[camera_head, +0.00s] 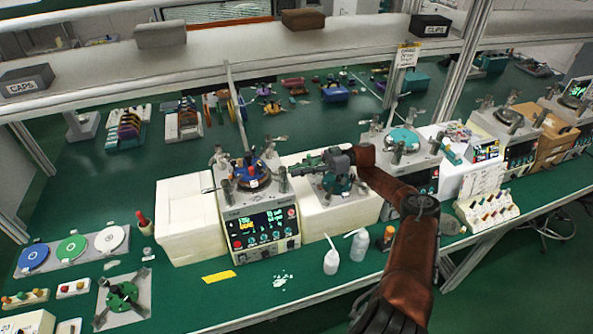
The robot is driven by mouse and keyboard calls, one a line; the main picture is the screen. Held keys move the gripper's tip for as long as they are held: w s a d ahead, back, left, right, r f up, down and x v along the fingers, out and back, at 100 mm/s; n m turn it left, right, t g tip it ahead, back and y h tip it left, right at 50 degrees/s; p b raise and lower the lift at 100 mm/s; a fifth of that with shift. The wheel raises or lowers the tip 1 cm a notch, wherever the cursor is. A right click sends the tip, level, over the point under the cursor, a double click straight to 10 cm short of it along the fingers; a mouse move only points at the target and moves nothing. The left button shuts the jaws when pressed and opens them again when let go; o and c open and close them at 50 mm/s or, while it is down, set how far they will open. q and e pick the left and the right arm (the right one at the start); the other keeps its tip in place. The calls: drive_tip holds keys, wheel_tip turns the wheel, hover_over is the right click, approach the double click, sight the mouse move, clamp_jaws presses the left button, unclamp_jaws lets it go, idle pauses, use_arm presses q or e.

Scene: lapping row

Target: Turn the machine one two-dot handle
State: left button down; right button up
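A white machine (262,233) with a lit dark display stands on the green bench near the middle. A blue round plate with small red and orange parts (252,174) is on its top. Upright metal handles stand around the plate, including one at the front left (227,191) and one at the front right (283,180). Dot marks on them are too small to make out. My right gripper (301,168) reaches in from the right, its tips just right of the front-right handle. I cannot tell whether it touches it or how wide its fingers are. My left gripper is not in view.
White blocks (188,219) flank the machine. A second machine with a teal plate (403,138) stands to the right. Coloured discs (72,247) lie at left. A shelf (200,62) crosses above the bench.

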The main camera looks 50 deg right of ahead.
drive_tip(key=o, duration=0.4)
wheel_tip(320, 180, up, 10)
drive_tip(key=shift+f, duration=0.1)
idle(0.5)
idle(0.4)
